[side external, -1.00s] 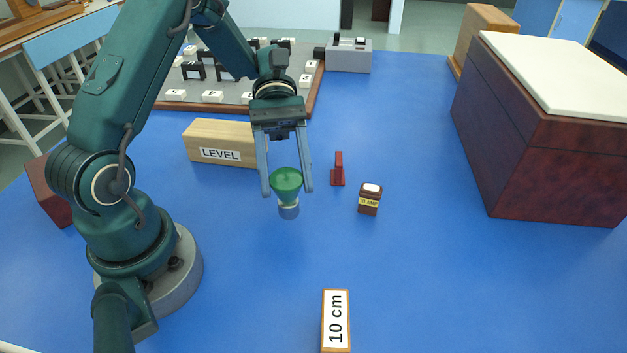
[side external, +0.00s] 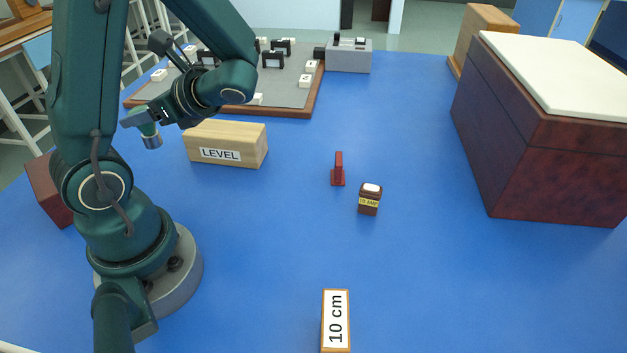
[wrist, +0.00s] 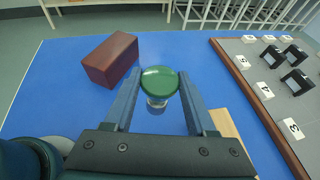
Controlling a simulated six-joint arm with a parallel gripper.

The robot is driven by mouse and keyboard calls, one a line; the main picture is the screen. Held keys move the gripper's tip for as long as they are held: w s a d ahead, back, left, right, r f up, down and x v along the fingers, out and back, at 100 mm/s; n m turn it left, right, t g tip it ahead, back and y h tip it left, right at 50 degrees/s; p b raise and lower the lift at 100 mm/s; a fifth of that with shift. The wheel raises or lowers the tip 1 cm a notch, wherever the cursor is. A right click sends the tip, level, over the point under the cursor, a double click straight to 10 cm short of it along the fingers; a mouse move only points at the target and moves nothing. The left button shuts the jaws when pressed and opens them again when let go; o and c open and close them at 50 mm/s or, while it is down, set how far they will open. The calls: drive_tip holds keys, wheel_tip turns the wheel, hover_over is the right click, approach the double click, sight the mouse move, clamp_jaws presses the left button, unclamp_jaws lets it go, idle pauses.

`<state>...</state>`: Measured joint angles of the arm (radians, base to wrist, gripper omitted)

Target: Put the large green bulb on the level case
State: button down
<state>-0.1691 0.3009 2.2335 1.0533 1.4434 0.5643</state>
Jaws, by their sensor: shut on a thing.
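The large green bulb (wrist: 159,81) has a round green top and a silvery base. My gripper (wrist: 157,92) is shut on it, with one finger on each side in the wrist view. In the side view the bulb (side external: 151,136) hangs above the table, left of the level case, and my gripper (side external: 140,120) partly hides it. The level case (side external: 240,141) is a pale wooden block with a LEVEL label, and its top is bare. Only part of the level case (wrist: 232,130) shows in the wrist view, at lower right behind my gripper.
A dark red block (wrist: 110,59) lies near the bulb. A framed grey board (side external: 290,98) with several small blocks stands behind the level case. A small red piece (side external: 338,170) and a brown fuse block (side external: 369,199) are to the right.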

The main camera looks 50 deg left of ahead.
drive_tip(key=w+a+r+m+t+y, duration=0.2)
drive_tip(key=a+r+m+t, duration=0.25)
drive_tip(key=r, duration=0.35)
hover_over(226, 130)
drive_tip(key=shift+t, duration=0.25)
drive_tip(key=shift+f, duration=5.25)
drive_tip(key=shift+f, duration=0.1)
drive_tip(key=shift+c, duration=1.1)
unclamp_jaws()
